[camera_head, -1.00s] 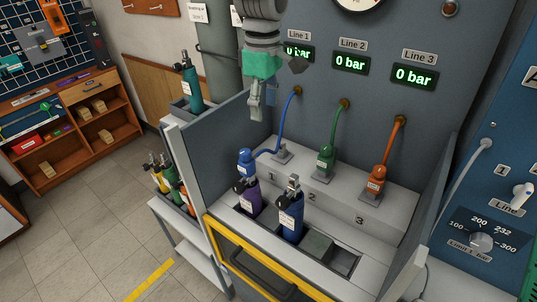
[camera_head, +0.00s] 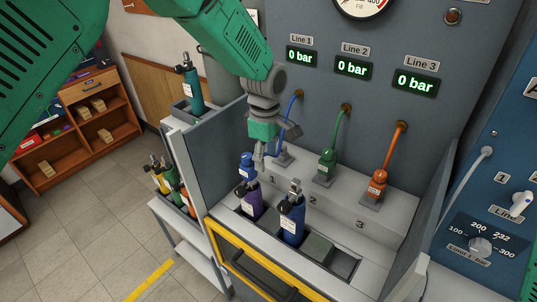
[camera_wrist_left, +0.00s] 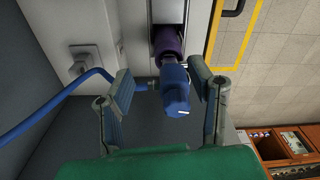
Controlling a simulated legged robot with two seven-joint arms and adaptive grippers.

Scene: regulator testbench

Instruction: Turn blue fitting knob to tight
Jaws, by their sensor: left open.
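The blue fitting (camera_head: 247,166) sits on top of the purple bottle (camera_head: 252,201) in the leftmost slot of the bench. In the left wrist view the blue fitting (camera_wrist_left: 174,88) lies between my open fingers, and its blue hose (camera_wrist_left: 60,104) runs off to the left. My left gripper (camera_head: 266,158) is open just above and beside the fitting. In the wrist view the left gripper's fingers (camera_wrist_left: 164,98) stand apart on either side of it, with no clear contact. The purple bottle (camera_wrist_left: 168,42) shows beyond the fitting. My right gripper is not in view.
A blue bottle (camera_head: 291,218) stands in the slot to the right. Green (camera_head: 326,164) and orange (camera_head: 377,184) fittings sit on the raised step. A grey side wall (camera_head: 196,157) stands close left, and a yellow frame (camera_head: 254,262) runs along the front.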

